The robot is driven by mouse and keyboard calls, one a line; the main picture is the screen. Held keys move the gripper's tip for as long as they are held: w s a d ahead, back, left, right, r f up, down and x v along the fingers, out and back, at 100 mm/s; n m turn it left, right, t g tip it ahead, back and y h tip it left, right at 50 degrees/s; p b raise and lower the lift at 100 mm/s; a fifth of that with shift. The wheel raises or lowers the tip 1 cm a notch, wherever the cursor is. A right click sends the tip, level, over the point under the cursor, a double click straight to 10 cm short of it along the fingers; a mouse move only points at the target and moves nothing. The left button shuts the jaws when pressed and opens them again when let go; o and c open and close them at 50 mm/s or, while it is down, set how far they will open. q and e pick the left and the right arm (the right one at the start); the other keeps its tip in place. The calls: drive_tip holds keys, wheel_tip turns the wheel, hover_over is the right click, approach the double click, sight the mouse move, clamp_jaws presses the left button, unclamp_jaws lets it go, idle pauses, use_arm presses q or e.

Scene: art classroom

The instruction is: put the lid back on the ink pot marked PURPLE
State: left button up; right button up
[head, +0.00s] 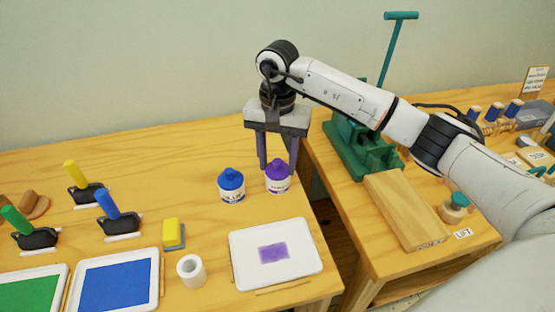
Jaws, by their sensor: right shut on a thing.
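The white ink pot with a purple label (278,186) stands upright on the left table near its right end. Its purple lid (277,169) sits at the pot's mouth and looks level. Whether it is fully seated I cannot tell. My right gripper (278,165) points straight down over this pot, with one finger on each side of the lid, shut on it. My left gripper is not in view.
A pot marked BLUE with a blue lid (231,179) stands close on the left. A white tray with a purple patch (243,278) lies in front, beside a white roll (190,271). A green press (350,150) and wooden block (405,210) are on the right table.

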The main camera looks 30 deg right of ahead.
idle(0.4)
drive_tip(key=o, duration=1.7)
drive_tip(key=shift+c, duration=0.2)
drive_tip(key=shift+r+p, duration=2.15)
drive_tip(key=shift+r, duration=1.4)
clamp_jaws()
